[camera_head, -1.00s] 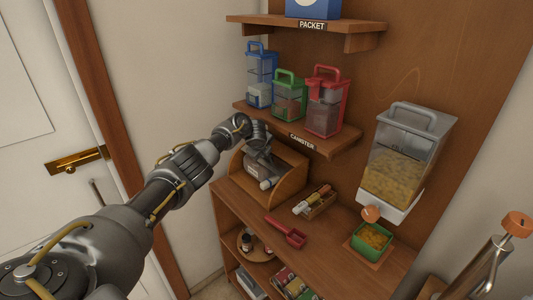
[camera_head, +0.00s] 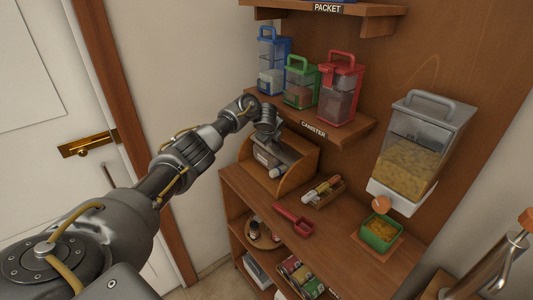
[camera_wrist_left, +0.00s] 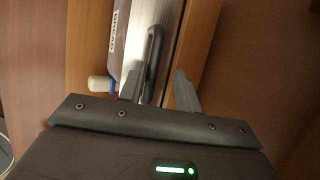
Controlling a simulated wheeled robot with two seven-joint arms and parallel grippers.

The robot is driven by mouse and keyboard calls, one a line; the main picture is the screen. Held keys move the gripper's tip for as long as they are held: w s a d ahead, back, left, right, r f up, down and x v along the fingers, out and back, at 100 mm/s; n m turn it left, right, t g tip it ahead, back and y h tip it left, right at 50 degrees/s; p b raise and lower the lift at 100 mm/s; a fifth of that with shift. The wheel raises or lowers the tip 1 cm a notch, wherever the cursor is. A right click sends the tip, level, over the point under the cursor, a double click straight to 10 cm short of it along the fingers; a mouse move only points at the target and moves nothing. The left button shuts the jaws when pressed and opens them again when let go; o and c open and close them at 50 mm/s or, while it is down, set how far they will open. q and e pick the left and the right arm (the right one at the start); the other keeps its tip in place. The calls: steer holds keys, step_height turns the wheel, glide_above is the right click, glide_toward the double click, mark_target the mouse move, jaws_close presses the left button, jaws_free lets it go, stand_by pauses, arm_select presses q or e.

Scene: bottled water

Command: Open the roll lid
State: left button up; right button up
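A wooden box with curved sides (camera_head: 303,167) stands on the counter under the canister shelf, with a pale label on its front. In the left wrist view a brushed metal panel (camera_wrist_left: 168,38) with a dark bar handle (camera_wrist_left: 152,55) shows close up; I take it for the roll lid. My left gripper (camera_head: 274,150) is over the box front, partly hiding it. In the left wrist view its two fingers (camera_wrist_left: 158,92) stand apart, with the lower end of the handle at the gap. Whether a finger touches the handle is unclear. My right gripper is out of view.
The canister shelf (camera_head: 352,135) hangs just above the box. A dispenser (camera_head: 415,150) hangs at right.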

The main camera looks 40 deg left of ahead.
arm_select(q)
steer(key=s+d, duration=0.4)
steer(key=s, duration=0.7)
steer(key=shift+s+r+p, duration=0.35)
steer(key=shift+s, duration=0.05)
steer(key=shift+d, duration=0.2)
